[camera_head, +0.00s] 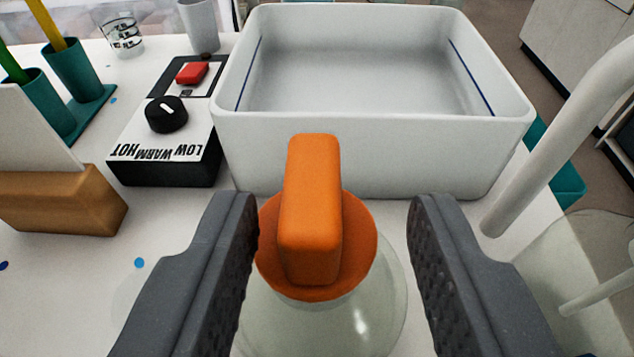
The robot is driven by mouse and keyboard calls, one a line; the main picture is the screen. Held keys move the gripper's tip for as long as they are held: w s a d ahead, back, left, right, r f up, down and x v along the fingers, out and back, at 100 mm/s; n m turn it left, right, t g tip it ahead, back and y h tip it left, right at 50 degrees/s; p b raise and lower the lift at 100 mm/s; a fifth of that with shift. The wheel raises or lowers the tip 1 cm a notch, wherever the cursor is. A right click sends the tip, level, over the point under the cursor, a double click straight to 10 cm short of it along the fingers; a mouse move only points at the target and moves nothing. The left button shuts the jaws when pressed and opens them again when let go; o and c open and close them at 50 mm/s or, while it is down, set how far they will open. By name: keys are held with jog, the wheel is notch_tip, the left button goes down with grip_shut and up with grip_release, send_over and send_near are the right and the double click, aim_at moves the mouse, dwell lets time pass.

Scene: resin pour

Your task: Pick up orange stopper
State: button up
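The orange stopper (312,225) has a round disc base and an upright block-shaped handle. It sits on the mouth of a clear glass vessel (330,325) in the front middle of the view. My gripper (335,215) is open, with one dark grey finger to the left of the stopper and the other to its right. A clear gap shows between the right finger and the stopper. The left finger is close to the disc's edge; I cannot tell whether they touch. The lower part of the vessel is out of view.
A white tub (375,150) stands just behind the stopper. A control box (165,140) with a black knob and red switch is at left. A wooden block (60,200) holds a white card. Teal holders (75,75) stand far left. A white curved tube (560,130) rises at right.

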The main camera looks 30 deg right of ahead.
aim_at(318, 184)
jog(key=shift+a+b+x, duration=0.15)
jog(key=shift+x, duration=1.05)
jog(key=shift+a+b+x, duration=0.1)
jog(key=shift+b+x, duration=0.05)
jog(key=shift+x, duration=1)
jog(key=shift+w, duration=0.15)
jog(key=shift+f, duration=0.1)
grip_shut()
